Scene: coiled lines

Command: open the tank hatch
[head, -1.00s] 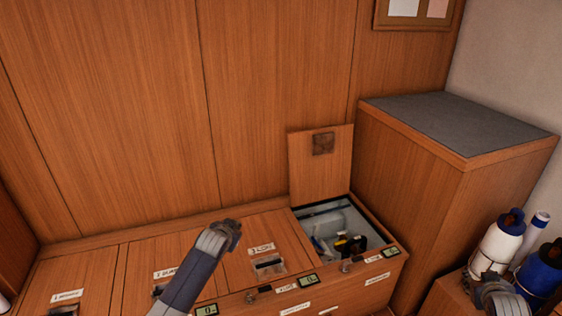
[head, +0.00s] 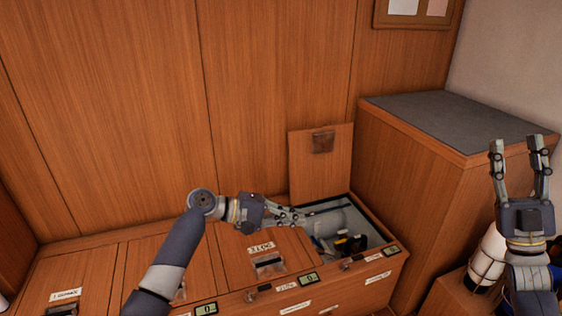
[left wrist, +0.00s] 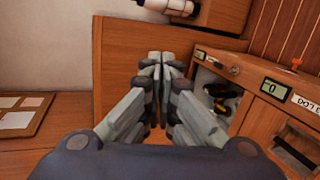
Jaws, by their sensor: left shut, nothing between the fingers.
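A row of wooden hatches with white labels tops the low bench. The rightmost hatch lid (head: 306,165) stands upright against the wall, with its compartment (head: 372,222) open and bottles and dark and yellow items inside. The hatch to its left (head: 225,252) is closed, with a recessed handle (head: 270,265) and a label. I cannot tell which hatch is the tank hatch. My left gripper (head: 302,216) is shut and empty, above the left edge of the open compartment; its fingers also show in the left wrist view (left wrist: 160,65). My right gripper (head: 518,142) is open and raised at the right.
Small digital displays (head: 307,279) and latches line the bench's front edge. A tall wooden cabinet (head: 405,190) with a grey top stands right of the bench. A white bottle (head: 487,262) stands at lower right, partly behind my right arm.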

